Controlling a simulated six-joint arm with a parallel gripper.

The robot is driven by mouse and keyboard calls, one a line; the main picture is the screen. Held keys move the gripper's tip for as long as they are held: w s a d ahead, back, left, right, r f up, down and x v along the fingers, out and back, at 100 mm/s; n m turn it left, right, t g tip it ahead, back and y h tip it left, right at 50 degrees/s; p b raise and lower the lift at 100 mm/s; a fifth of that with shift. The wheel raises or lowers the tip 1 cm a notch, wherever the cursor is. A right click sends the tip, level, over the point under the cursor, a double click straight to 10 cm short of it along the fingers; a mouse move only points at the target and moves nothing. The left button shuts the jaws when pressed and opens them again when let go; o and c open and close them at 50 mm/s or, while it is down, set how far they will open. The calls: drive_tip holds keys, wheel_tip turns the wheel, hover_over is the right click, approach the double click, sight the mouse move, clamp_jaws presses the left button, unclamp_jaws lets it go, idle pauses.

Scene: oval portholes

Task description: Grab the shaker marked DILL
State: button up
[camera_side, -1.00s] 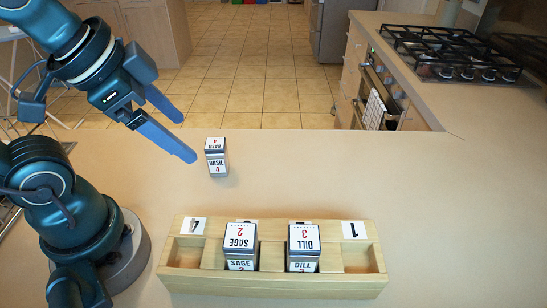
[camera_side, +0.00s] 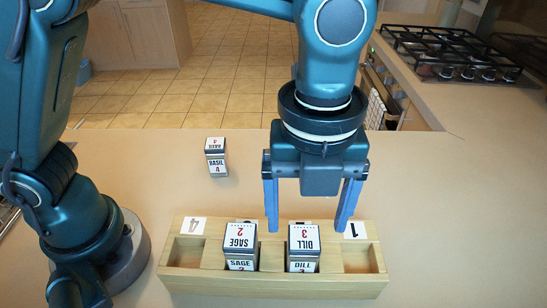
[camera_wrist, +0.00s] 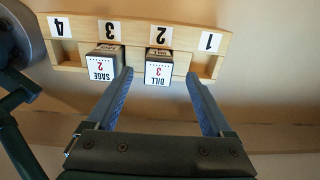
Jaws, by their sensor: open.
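The DILL shaker (camera_side: 304,246) stands upright in the wooden rack (camera_side: 215,283), right of the middle, with a white label reading DILL and 3. It also shows in the wrist view (camera_wrist: 158,70), in the slot by the number 2 tag. My gripper (camera_side: 307,228) is open and empty, its two blue fingers pointing down. In the side view the fingers are on either side of the DILL shaker, seemingly above and behind it. In the wrist view the fingertips (camera_wrist: 160,76) flank the shaker without visible contact.
The SAGE shaker (camera_side: 240,246) stands in the rack just left of DILL, close to my left finger. The end slots by tags 4 (camera_side: 193,226) and 1 (camera_side: 354,230) are empty. A BASIL shaker (camera_side: 216,157) stands alone on the counter behind the rack.

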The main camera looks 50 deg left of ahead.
sight(305, 237)
drive_tip(key=shift+s+d+f, duration=0.2)
drive_tip(key=shift+s+f, duration=0.1)
drive_tip(key=shift+f, duration=2.45)
clamp_jaws()
drive_tip(key=shift+r, duration=0.1)
